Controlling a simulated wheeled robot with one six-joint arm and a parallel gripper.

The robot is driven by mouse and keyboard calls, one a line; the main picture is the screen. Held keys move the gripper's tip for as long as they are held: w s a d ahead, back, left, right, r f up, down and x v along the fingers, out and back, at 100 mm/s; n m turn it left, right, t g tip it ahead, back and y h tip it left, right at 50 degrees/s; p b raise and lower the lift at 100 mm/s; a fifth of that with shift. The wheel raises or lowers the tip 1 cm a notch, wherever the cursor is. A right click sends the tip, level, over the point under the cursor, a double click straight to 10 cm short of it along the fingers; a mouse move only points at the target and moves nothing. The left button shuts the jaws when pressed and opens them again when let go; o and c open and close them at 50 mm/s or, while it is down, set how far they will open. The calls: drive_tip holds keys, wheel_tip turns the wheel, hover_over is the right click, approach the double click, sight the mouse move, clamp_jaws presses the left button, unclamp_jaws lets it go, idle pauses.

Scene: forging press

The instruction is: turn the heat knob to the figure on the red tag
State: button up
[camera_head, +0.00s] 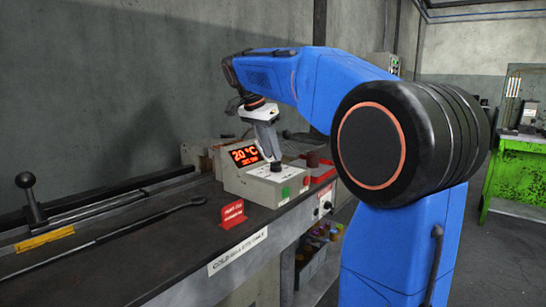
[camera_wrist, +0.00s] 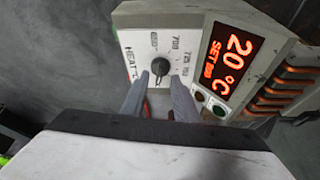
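The heat knob (camera_wrist: 160,67) is a small dark round knob on the white dial plate (camera_wrist: 133,50) of a control box. Printed figures curve around it, with 700 and 725 the clearest. My gripper (camera_wrist: 158,82) points at the knob; its two grey fingers are apart, tips just below the knob in the wrist view. I cannot tell whether they touch it. In the head view my gripper (camera_head: 273,158) is over the control box (camera_head: 258,190). The red tag (camera_head: 232,213) stands on the bench in front of the box; its lettering is too small to read.
A lit display (camera_head: 244,155) reads 20 °C, with a smaller set line. A red tray (camera_head: 320,172) is right of the box.

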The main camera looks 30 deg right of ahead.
sight(276, 166)
drive_tip(key=shift+x, duration=1.3)
clamp_jaws()
